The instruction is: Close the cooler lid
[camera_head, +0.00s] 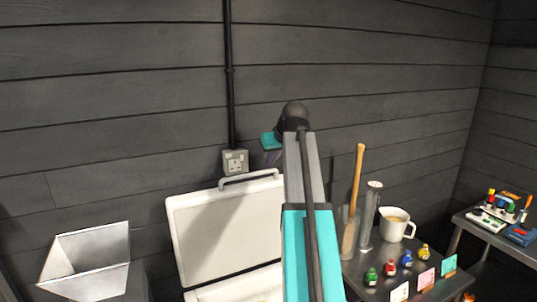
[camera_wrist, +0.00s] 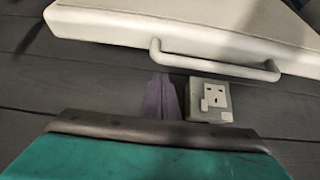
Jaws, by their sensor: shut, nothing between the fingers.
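The cooler lid (camera_head: 225,232) is a white panel standing open and upright against the dark plank wall, with a bar handle on its top edge. In the wrist view the lid (camera_wrist: 200,22) fills the top, with its handle (camera_wrist: 215,65) along the edge. The cooler body (camera_head: 240,288) shows only in part below the lid, partly behind my arm. My gripper (camera_wrist: 163,98) is shut and empty, its purple fingers just short of the handle in the picture. In the head view my gripper (camera_head: 272,156) is near the wall, above and right of the lid's handle, partly hidden by my wrist.
A wall socket (camera_head: 235,162) with a conduit is behind the lid. A metal hopper (camera_head: 90,258) stands at left. At right a table holds a wooden paddle (camera_head: 352,205), a glass cylinder (camera_head: 369,215), a white jug (camera_head: 396,225) and several small bottles.

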